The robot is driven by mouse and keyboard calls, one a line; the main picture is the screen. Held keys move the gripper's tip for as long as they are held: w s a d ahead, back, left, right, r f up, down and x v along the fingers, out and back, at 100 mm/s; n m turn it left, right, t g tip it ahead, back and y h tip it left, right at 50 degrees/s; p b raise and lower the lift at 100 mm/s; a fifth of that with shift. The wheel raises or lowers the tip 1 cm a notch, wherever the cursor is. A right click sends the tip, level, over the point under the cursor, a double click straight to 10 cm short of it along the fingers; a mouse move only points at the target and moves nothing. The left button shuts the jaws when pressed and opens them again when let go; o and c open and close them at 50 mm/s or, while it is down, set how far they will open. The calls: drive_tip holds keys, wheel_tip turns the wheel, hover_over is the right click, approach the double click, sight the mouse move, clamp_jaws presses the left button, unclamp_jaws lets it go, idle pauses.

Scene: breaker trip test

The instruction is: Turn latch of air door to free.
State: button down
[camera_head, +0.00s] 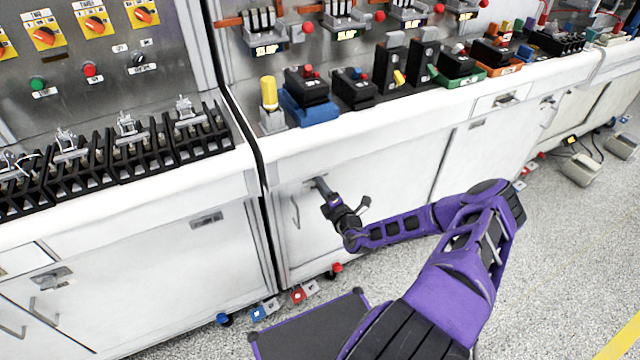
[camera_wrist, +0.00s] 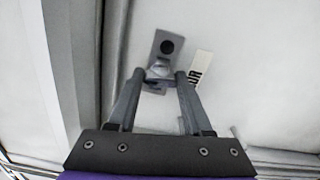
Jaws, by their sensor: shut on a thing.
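The air door is a white cabinet door (camera_head: 390,165) below the counter in the head view; its white surface (camera_wrist: 260,70) fills much of the wrist view. Its latch (camera_wrist: 167,45) is a small grey metal plate with a dark round spot and a knob between my fingertips. My gripper (camera_wrist: 160,76) is shut on the latch's knob, with a finger on each side. In the head view my gripper (camera_head: 322,186) reaches the door's upper left part and hides most of the latch.
A white label with partly hidden dark letters (camera_wrist: 201,68) is beside the latch. A vertical door handle (camera_head: 295,212) is below left of my gripper. The counter edge (camera_head: 350,125) overhangs above, carrying several switches. Red and blue pedals (camera_head: 298,295) stand on the floor below.

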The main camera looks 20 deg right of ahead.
drive_tip(key=shift+a+m, duration=0.1)
drive_tip(key=shift+m, duration=0.8)
drive_tip(key=shift+c, duration=1.6)
unclamp_jaws()
drive_tip(key=s, duration=1.7)
drive_tip(key=shift+s+d+p, duration=0.2)
drive_tip(key=shift+d+p, duration=0.15)
drive_tip(key=shift+p, duration=0.05)
drive_tip(key=shift+a, duration=0.1)
